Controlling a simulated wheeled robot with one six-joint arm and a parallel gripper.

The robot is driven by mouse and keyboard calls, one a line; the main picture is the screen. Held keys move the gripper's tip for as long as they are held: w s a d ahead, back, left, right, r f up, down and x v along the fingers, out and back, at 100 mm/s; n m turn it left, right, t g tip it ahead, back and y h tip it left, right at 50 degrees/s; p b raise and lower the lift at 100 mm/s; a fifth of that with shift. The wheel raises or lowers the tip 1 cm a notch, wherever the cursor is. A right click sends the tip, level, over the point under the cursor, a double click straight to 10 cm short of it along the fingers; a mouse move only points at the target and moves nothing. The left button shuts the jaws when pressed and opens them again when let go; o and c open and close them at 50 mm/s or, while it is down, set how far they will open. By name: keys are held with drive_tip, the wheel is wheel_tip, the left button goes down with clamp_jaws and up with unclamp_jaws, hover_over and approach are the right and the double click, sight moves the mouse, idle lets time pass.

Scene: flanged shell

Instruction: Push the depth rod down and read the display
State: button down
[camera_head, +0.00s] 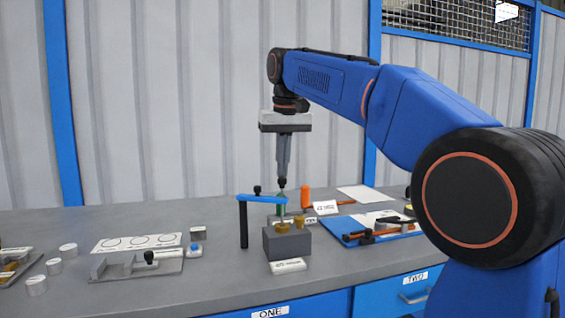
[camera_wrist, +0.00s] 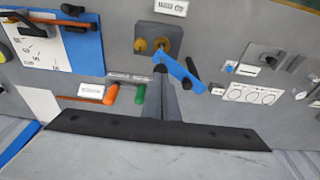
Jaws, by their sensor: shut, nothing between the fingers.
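A blue bar (camera_head: 262,198) sits on a black post (camera_head: 243,226) and reaches right over a grey block (camera_head: 287,244). Brass flanged pieces (camera_head: 299,221) sit on the block; they also show in the wrist view (camera_wrist: 140,46). A thin rod (camera_head: 283,211) seems to drop from the bar's right end toward the left brass piece. My gripper (camera_head: 282,182) is shut and empty, pointing down just above that end; I cannot tell whether it touches. In the wrist view the blue bar (camera_wrist: 178,72) is beside my fingertips. A small white label or display (camera_head: 288,266) is unreadable.
A metal fixture (camera_head: 136,264) and a sheet with circles (camera_head: 137,242) lie left, with several small cylinders. A blue tray of tools (camera_head: 375,230) lies right. A green handle (camera_wrist: 140,93) and an orange-handled tool (camera_wrist: 111,94) lie behind the block.

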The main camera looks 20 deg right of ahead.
drive_tip(key=shift+r, duration=0.15)
drive_tip(key=shift+r, duration=0.8)
drive_tip(key=shift+s, duration=0.1)
